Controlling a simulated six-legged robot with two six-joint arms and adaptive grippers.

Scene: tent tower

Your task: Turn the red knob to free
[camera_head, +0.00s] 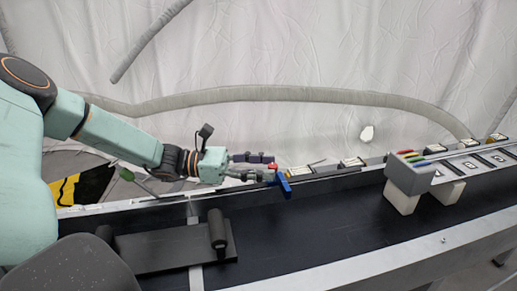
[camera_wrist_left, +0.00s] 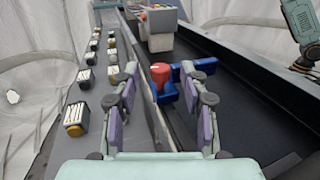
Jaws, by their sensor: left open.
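The red knob (camera_wrist_left: 159,76) shows in the left wrist view between the tips of my left gripper (camera_wrist_left: 158,90), with a blue handle (camera_wrist_left: 191,68) to its right, close to the right fingertip. In the head view the red knob (camera_head: 273,167) is a small red spot at the fingertips of my left gripper (camera_head: 266,167), and the blue handle (camera_head: 284,184) sticks out just beyond. My left gripper is open, its two fingers spread to either side of the knob. I cannot tell whether a finger touches the knob or handle. My right gripper is not shown.
A grey box with coloured strips (camera_head: 409,174) stands farther right along the dark trough (camera_head: 330,212). Several small blocks (camera_wrist_left: 75,118) line the ledge beside the rail. A dark plate with an upright post (camera_head: 218,229) lies nearer me. White fabric (camera_head: 300,60) hangs behind.

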